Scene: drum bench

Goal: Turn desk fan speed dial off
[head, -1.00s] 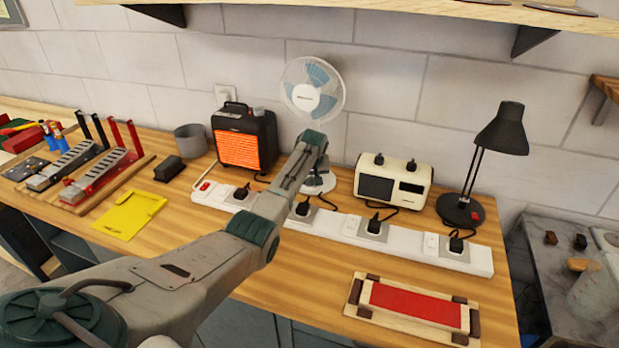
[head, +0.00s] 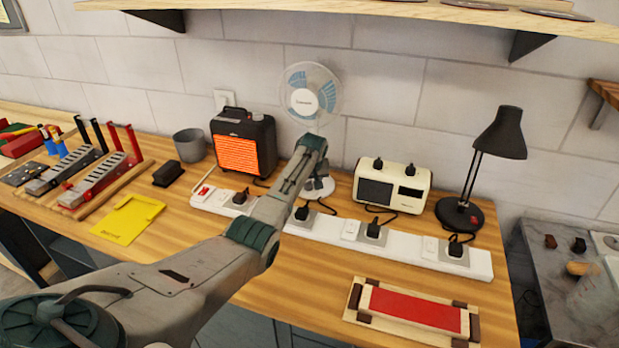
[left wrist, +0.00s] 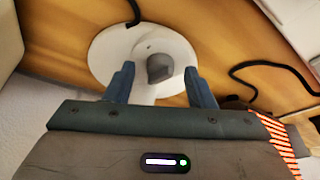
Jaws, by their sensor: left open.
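The desk fan (head: 313,94) stands at the back of the bench, its white round base (head: 318,188) partly hidden by my left arm. In the left wrist view the base (left wrist: 105,55) fills the upper middle, with a grey speed dial (left wrist: 159,68) on it. My left gripper (left wrist: 160,86) is open, one blue-grey finger to each side of the dial. The dial lies between and slightly past the fingertips; I cannot tell whether they touch it. In the head view my left fingers are hidden behind the forearm. My right gripper is not in view.
A heater (head: 243,143) with glowing orange front stands left of the fan. A white power strip (head: 407,243) with several plugs and cables runs in front. A cream box (head: 393,187) and black lamp (head: 497,140) stand to the right. A red-topped board (head: 415,307) lies near the front edge.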

